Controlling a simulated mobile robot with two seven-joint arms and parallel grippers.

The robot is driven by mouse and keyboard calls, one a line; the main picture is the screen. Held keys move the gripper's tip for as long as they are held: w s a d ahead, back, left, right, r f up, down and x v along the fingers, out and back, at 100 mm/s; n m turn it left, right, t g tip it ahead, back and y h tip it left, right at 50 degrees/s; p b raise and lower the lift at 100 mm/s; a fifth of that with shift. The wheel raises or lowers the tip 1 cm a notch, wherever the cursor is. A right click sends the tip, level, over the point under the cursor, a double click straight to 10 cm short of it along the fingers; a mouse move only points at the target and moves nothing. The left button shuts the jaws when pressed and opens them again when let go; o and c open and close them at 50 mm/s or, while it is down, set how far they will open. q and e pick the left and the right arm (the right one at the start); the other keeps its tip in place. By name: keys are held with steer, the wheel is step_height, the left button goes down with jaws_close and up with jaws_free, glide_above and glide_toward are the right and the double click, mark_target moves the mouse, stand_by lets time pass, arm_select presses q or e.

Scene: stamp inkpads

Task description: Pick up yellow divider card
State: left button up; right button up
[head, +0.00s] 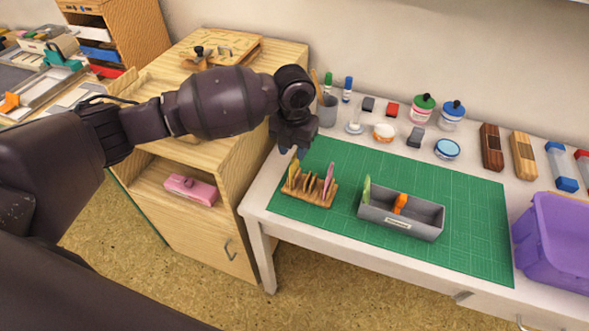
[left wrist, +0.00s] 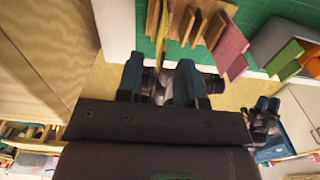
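The yellow divider card (head: 294,173) stands upright at the left end of a small wooden rack (head: 318,198) on the green mat. In the left wrist view the yellow card (left wrist: 153,20) shows edge-on at the top, beyond my fingers. My left gripper (head: 291,150) is just above and behind the card in the head view, pointing down. In the left wrist view its two blue-tipped fingers (left wrist: 160,70) are apart with nothing seen held between them. My right gripper (left wrist: 267,104) appears small at the right of that view; its opening is unclear.
A pink card (head: 328,181) and several brown dividers share the rack. A grey tray (head: 428,230) holding a green card (head: 366,189) and an orange item (head: 400,203) stands right of it. A grey cup (head: 327,112) stands behind. The mat's right part (head: 480,220) is clear.

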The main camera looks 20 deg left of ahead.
mark_target(294, 169)
arm_select(q)
step_height(294, 169, down, 5)
steer(key=shift+r+b, duration=0.1)
steer(key=shift+b, duration=0.2)
jaws_close()
